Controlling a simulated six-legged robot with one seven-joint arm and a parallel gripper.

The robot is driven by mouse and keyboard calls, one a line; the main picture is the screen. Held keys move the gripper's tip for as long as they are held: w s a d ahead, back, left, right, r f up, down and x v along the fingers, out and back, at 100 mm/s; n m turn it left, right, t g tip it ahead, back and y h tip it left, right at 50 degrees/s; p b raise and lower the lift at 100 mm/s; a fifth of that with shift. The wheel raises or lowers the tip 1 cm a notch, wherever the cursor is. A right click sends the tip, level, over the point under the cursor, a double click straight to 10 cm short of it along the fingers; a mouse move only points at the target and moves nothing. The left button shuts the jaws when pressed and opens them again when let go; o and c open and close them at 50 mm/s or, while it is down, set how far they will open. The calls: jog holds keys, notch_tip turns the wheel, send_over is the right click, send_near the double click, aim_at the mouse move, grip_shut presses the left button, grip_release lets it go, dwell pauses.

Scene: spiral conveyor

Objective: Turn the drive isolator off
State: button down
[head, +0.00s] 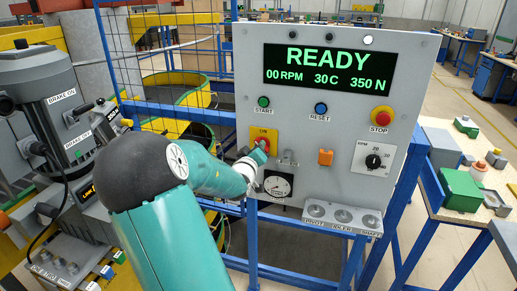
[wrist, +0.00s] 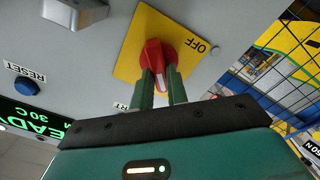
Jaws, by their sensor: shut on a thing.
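The drive isolator is a red rotary knob (wrist: 155,58) on a yellow plate (wrist: 130,62) in the wrist view. OFF is printed at the plate's right there. The knob's pale pointer line faces down between my fingers, away from OFF. In the head view the yellow plate (head: 258,132) is on the grey panel, with ON printed at its top; my gripper hides part of it. My gripper (wrist: 162,88) is shut on the red knob, one finger on each side. It also shows in the head view (head: 260,149).
The panel's display (head: 326,69) reads READY, 00 RPM. A green START button (head: 264,102), a blue RESET button (head: 321,108) and a red STOP button (head: 381,116) are nearby. A gauge (head: 278,186) and a metal hasp (head: 288,158) are close to my gripper. Blue mesh fencing (wrist: 290,50) stands beside the panel.

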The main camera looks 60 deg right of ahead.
jog(key=shift+w+f+n, duration=0.1)
jog(key=shift+f+n, duration=0.05)
jog(key=shift+n, duration=2.25)
jog(key=shift+f+n, duration=0.15)
jog(key=shift+n, duration=2.25)
jog(key=c, duration=1.4)
grip_release()
jog(key=shift+a, duration=0.1)
jog(key=a, duration=0.4)
jog(key=s+a, duration=0.1)
jog(key=a, duration=0.4)
jog(key=s+a, duration=0.1)
jog(key=a, duration=0.3)
jog(key=shift+s+a, duration=0.1)
jog(key=shift+a, duration=0.15)
